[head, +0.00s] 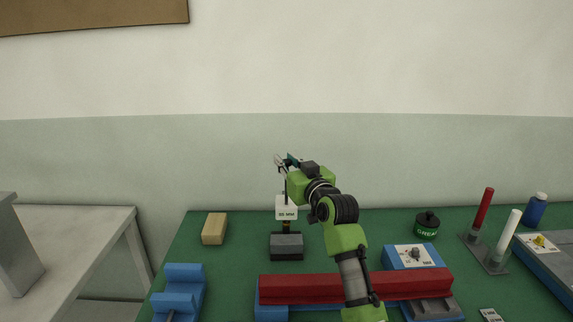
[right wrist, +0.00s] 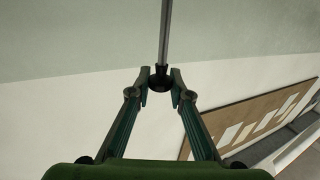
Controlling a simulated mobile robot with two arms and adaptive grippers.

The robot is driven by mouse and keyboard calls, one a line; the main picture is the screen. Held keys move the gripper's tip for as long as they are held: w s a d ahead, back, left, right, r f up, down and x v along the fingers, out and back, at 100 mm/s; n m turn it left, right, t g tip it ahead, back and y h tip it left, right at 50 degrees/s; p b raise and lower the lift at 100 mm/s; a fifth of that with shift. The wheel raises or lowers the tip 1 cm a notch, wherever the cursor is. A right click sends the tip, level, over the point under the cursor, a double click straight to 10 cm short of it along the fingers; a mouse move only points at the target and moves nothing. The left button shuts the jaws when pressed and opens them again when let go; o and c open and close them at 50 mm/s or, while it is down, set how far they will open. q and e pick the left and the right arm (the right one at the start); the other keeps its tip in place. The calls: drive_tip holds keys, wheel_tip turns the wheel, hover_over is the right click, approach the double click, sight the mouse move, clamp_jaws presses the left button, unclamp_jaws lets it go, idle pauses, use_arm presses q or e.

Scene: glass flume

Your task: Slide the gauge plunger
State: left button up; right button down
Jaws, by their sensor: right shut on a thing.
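The gauge stands upright at the back of the green table in the head view. It has a white block (head: 287,208) with a millimetre label, above a dark and grey base (head: 286,246). A thin plunger rod (head: 285,188) rises from the block. My right gripper (head: 281,162) is at the top of the rod. In the right wrist view, my right gripper (right wrist: 160,79) is shut on the black knob (right wrist: 159,84) at the end of the grey rod (right wrist: 165,35). My left gripper is not in view.
A wooden block (head: 214,228) lies left of the gauge. A blue cradle (head: 180,292) stands at front left. A red bar (head: 300,288) lies across the front, under my right arm. A black round weight (head: 427,224), a stand with red and white rods (head: 484,252) and a blue bottle (head: 535,210) are to the right.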

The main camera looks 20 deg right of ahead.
drive_tip(key=shift+r, duration=0.2)
drive_tip(key=c, duration=1.9)
unclamp_jaws()
drive_tip(key=s, duration=0.4)
drive_tip(key=s+d, duration=0.1)
drive_tip(key=s, duration=0.7)
drive_tip(key=shift+d, duration=0.15)
